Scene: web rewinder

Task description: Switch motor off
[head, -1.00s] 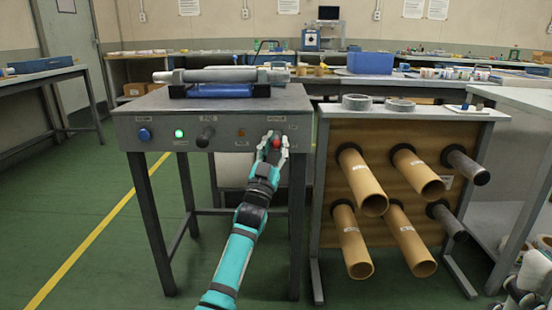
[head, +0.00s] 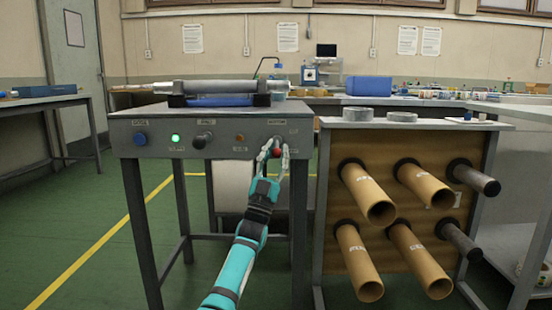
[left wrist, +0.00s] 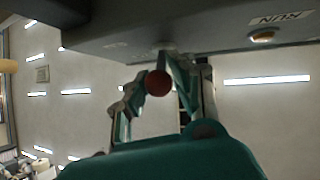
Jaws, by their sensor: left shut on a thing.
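The grey rewinder panel (head: 222,136) carries a red ball-tipped switch lever (head: 277,152) at its right end, under a small label too fine to read. My left gripper (head: 274,153) is at this lever, fingers on either side of the red ball. In the left wrist view the red ball (left wrist: 158,83) shows between the fingers, below the panel's face. The gripper is shut on the lever; the exact contact is partly hidden. A green lamp (head: 175,138) is lit on the panel's left. My right gripper is not in view.
The panel also has a blue button (head: 140,138), a black knob (head: 203,140) and an amber lamp (head: 240,137). A roller (head: 215,87) lies on top. To the right, a rack (head: 328,205) has several cardboard tubes (head: 368,195) sticking out towards me.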

